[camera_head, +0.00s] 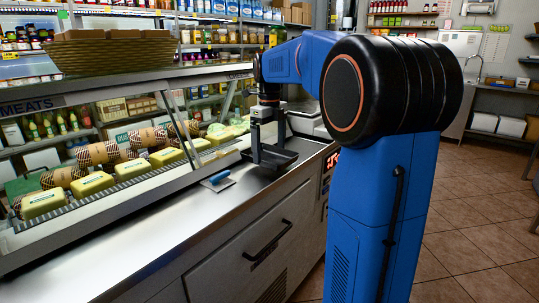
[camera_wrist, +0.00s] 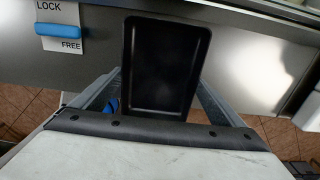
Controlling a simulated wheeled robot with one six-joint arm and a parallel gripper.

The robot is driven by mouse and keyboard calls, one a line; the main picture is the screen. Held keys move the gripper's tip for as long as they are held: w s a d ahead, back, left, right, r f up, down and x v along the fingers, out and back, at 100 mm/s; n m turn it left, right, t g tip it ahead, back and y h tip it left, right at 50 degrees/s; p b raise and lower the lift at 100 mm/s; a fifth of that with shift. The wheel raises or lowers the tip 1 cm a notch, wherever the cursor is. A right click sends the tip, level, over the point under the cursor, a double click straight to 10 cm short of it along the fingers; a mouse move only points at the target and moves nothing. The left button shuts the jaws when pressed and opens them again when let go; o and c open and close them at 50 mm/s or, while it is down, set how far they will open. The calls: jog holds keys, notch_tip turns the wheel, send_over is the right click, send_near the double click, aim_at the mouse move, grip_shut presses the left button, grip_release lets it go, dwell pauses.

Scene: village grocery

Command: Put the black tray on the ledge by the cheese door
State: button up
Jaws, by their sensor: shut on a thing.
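The black tray (camera_head: 283,160) is a shallow rectangle. In the head view it is level at the steel ledge (camera_head: 160,225) in front of the glass case, near its right end. I cannot tell whether it rests on the ledge or hangs just above it. My gripper (camera_head: 264,157) points down and is shut on the tray. In the wrist view the tray (camera_wrist: 163,65) reaches out from between the fingers, and its near end is hidden by my gripper. The cheese door is not clearly identifiable; a blue handle (camera_head: 219,177) on a white LOCK/FREE label lies left of the tray.
The glass case (camera_head: 110,120) behind the ledge holds yellow blocks and wrapped rolls. The ledge's left part is clear. A drawer front with a black handle (camera_head: 268,240) is below, and tiled floor (camera_head: 475,240) lies to the right.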

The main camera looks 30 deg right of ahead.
jog(key=shift+f, duration=1)
jog(key=shift+f, duration=0.1)
jog(key=o, duration=0.8)
